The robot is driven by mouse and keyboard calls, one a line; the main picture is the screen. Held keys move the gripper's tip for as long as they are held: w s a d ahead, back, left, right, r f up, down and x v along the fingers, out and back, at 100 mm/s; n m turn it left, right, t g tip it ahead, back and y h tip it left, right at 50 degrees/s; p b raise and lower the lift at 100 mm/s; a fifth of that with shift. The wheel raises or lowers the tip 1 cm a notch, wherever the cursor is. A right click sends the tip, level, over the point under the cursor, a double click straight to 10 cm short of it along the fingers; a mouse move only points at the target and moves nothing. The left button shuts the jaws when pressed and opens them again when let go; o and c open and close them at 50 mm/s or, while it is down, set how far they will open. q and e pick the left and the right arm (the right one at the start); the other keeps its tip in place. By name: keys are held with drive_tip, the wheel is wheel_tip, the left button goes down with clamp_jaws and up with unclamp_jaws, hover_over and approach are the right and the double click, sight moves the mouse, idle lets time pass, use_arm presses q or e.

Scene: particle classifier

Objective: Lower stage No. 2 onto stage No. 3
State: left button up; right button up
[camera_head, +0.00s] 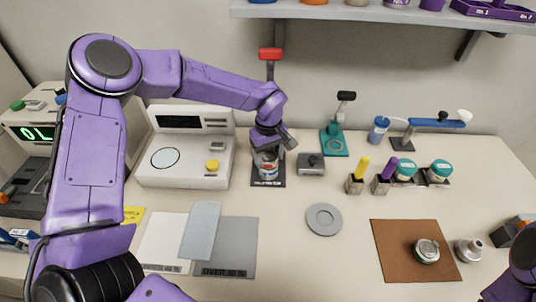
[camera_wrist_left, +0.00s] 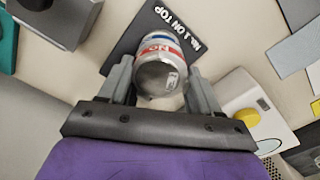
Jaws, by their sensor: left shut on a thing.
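My left gripper (camera_head: 268,146) is at the black stand (camera_head: 268,183) near the back of the table, pointing down at a short cylindrical stack (camera_head: 268,164). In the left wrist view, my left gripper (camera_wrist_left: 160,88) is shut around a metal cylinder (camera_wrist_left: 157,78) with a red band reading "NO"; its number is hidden. A blue-and-white band (camera_wrist_left: 166,36) shows just past the red one, in line with it. I cannot tell whether the two parts touch. The black stand in the wrist view (camera_wrist_left: 130,45) reads "No. 1 ON TOP". My right gripper is out of view.
A white device with a yellow button (camera_head: 212,166) stands left of the stand, and a small grey box (camera_head: 311,165) right of it.

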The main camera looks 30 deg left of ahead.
use_arm(q)
drive_tip(key=shift+f, duration=0.15)
drive_tip(key=o, duration=1.2)
wheel_tip(320, 180, up, 10)
drive_tip(key=shift+a+r+b, duration=0.1)
drive_tip(key=shift+r+b, duration=0.15)
drive_tip(key=shift+b, duration=0.2)
